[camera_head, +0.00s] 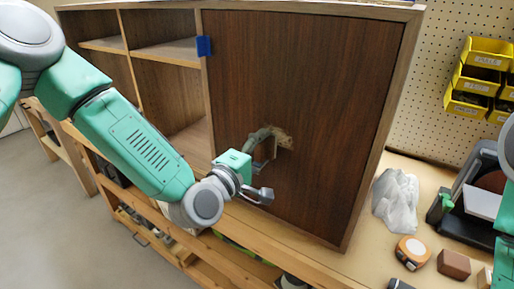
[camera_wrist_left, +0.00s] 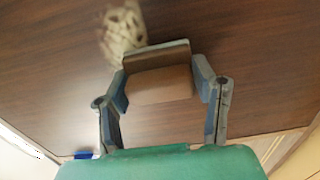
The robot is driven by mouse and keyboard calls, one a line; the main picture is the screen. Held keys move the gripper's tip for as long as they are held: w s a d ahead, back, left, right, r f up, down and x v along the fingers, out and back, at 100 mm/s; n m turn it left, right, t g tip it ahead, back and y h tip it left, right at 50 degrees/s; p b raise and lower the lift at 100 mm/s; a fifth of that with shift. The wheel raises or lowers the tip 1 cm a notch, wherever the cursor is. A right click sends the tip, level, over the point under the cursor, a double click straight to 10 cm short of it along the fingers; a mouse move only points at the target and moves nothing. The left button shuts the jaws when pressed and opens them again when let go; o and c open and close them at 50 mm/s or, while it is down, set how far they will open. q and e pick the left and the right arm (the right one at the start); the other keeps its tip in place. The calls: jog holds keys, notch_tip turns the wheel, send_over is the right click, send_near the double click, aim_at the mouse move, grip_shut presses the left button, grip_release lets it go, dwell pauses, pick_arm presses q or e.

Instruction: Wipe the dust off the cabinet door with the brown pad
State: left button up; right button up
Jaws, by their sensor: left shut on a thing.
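The cabinet door (camera_head: 310,70) is dark brown wood and is shut. A pale, tan dust patch (camera_head: 284,140) lies on its middle; the left wrist view shows it as a mottled patch (camera_wrist_left: 122,32) just beyond the pad. My left gripper (camera_head: 262,148) is at the door beside the patch. It is shut on the brown pad (camera_wrist_left: 160,85), which sits between its two fingers. Whether the pad touches the door is hard to tell. My right gripper is not in view; only parts of my right arm show at the right edge.
Blue tape (camera_head: 204,46) sticks on the door's left edge. Open shelves (camera_head: 165,50) stand to its left. On the bench at right are a crumpled grey cloth (camera_head: 396,197), a tape measure (camera_head: 412,251), a brown block (camera_head: 454,264) and a dark container (camera_head: 470,195). Yellow bins (camera_head: 482,75) hang on pegboard.

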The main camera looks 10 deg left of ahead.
aim_at(249, 131)
pick_arm(q)
jog(key=shift+s+d+b, duration=0.1)
jog(key=shift+s+d, duration=0.5)
jog(key=shift+d, duration=0.95)
jog(key=shift+s+d+b, duration=0.15)
jog(key=shift+s+d, duration=0.45)
jog(key=shift+d, duration=0.95)
jog(key=shift+s+d+b, duration=0.1)
jog(key=shift+s+d, duration=0.5)
jog(key=shift+d, duration=0.95)
jog(key=shift+w+d+r+p, duration=0.1)
jog(key=shift+r+p, duration=0.5)
jog(key=shift+r, duration=0.25)
jog(key=shift+w+a+b, duration=0.15)
jog(key=shift+w+a, duration=0.7)
jog(key=shift+a, duration=1.55)
jog(key=shift+w+a+b, duration=0.1)
jog(key=shift+w+a, duration=0.75)
jog(key=shift+a, duration=1.55)
jog(key=shift+w+a+b, duration=0.15)
jog(key=shift+w+a, duration=0.7)
jog(key=shift+a, duration=1.55)
jog(key=shift+s, duration=0.1)
jog(key=v, duration=0.8)
